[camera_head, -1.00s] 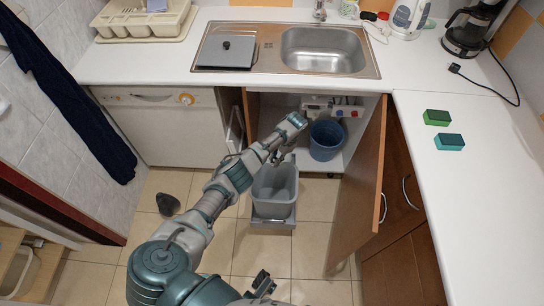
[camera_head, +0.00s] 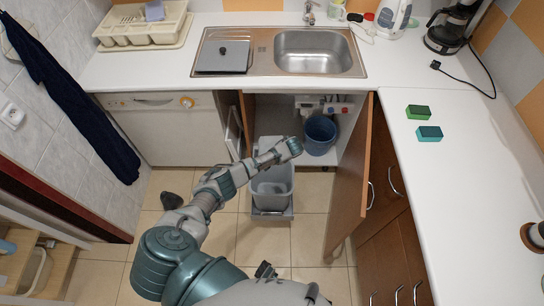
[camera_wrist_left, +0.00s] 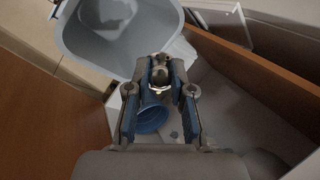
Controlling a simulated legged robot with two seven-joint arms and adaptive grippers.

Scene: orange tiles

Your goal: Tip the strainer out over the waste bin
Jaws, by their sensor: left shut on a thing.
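The grey waste bin (camera_head: 271,188) stands upright and open on a pull-out below the sink. It also shows in the left wrist view (camera_wrist_left: 95,47), at the top. My left arm reaches across above the back of the bin in the head view, and its fingers are hidden there. In the left wrist view, my left gripper (camera_wrist_left: 160,77) is shut on a small shiny metal piece, seemingly the strainer (camera_wrist_left: 159,76), beside the bin's rim in the picture. The strainer does not show in the head view. Dark parts at the bottom edge may be my right gripper (camera_head: 266,271); its jaws are unclear.
A blue bucket (camera_head: 320,136) stands in the open cabinet right of the bin. The open wooden door (camera_head: 350,190) bounds the right side. The sink (camera_head: 313,52) and worktop are above. Two sponges (camera_head: 418,112) lie on the right counter. Floor in front of the bin is clear.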

